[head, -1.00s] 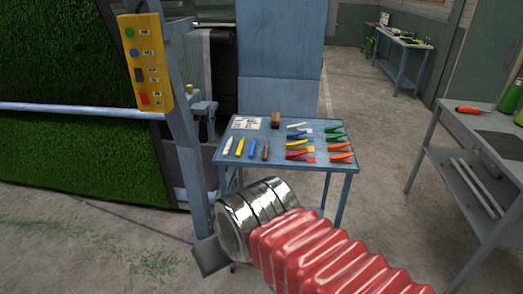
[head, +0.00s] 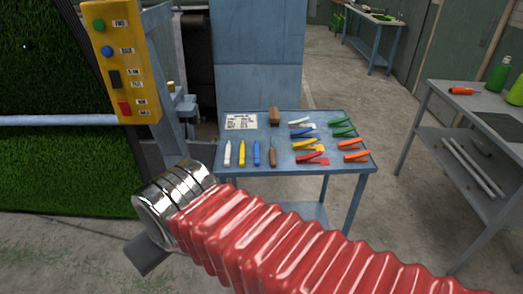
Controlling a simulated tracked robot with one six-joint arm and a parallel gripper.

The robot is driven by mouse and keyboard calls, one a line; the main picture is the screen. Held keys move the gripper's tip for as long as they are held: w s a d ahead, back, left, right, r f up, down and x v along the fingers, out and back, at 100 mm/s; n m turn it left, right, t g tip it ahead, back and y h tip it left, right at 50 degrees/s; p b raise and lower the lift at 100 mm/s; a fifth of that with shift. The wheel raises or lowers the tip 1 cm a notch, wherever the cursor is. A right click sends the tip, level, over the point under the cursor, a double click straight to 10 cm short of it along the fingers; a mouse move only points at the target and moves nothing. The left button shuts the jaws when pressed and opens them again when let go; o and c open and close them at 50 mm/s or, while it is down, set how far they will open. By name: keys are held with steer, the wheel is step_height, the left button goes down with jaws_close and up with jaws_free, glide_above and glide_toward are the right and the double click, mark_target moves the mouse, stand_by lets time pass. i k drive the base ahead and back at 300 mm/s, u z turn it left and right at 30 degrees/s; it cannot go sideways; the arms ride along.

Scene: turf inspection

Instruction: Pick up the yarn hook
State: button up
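A slim tool with a brown handle and a thin shaft (head: 272,155), which looks like the yarn hook, lies on the blue table (head: 350,168). It is at the right end of a row with a white, a yellow and a blue marker-like stick. My arm, with red bellows and metal rings, crosses the foreground. A dark grey part of my gripper (head: 150,255) shows below the rings, left of and nearer than the table. Its fingertips are not clearly visible. It is apart from the tool.
Several coloured clips (head: 310,145) lie on the table's right half, with a brown block (head: 274,116) and a printed card (head: 241,122) behind. A yellow button panel (head: 122,62) stands left. A grey workbench (head: 470,110) is at right, with open floor between.

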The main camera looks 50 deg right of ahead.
mark_target(271, 152)
steer(key=z, duration=0.3)
steer(key=i, duration=0.65)
steer(key=z, duration=0.65)
steer(key=i, duration=0.35)
steer(key=z, duration=0.25)
